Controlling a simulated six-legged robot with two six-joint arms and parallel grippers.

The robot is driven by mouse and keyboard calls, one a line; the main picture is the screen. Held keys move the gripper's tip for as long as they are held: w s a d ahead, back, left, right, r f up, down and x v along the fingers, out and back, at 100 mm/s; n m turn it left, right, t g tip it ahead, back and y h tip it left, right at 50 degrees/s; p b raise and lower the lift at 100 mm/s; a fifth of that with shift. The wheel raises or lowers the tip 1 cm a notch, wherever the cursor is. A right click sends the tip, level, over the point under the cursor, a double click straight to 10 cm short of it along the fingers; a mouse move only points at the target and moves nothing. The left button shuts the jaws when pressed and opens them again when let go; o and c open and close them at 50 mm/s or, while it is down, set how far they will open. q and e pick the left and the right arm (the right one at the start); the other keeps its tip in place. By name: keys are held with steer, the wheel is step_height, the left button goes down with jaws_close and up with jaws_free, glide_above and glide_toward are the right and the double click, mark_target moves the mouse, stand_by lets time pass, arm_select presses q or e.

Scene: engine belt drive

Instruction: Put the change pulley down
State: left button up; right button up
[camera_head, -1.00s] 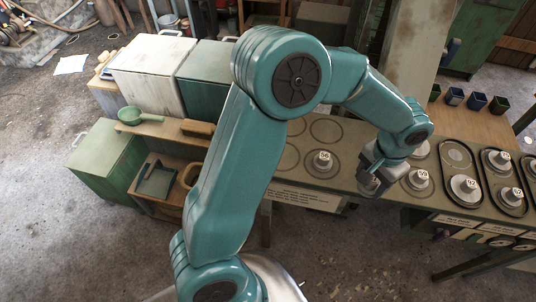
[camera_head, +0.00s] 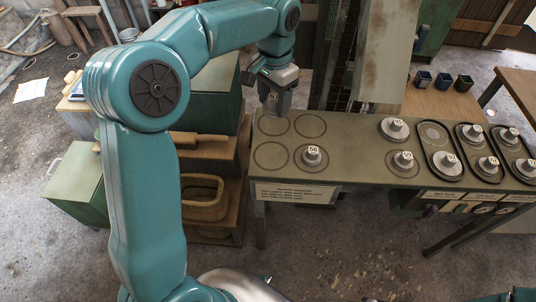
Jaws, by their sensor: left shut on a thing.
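My left gripper (camera_head: 274,92) is shut on the change pulley (camera_head: 273,98), whose numbered light top shows between the dark fingers. The fingers hide most of the pulley. In the picture it lies over the far left end of the bench (camera_head: 350,135), by the back left ring mark (camera_head: 268,126); I cannot tell whether the pulley touches the bench. The back right ring (camera_head: 309,124) and the front left ring (camera_head: 270,156) are empty. A pulley marked 56 (camera_head: 312,155) stands in the front right ring. My right gripper is out of view.
More numbered pulleys (camera_head: 394,127) (camera_head: 403,158) stand further right on the bench, beside dark oval trays (camera_head: 440,151) holding others.

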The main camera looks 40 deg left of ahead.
arm_select(q)
steer(key=shift+s+a, duration=0.1)
steer(key=shift+a, duration=0.25)
steer(key=b, duration=0.1)
glide_above(271, 156)
step_height(271, 156, down, 14)
step_height(271, 156, down, 5)
steer(key=shift+f+b, duration=0.1)
steer(key=shift+b, duration=0.25)
steer(key=o, duration=1.1)
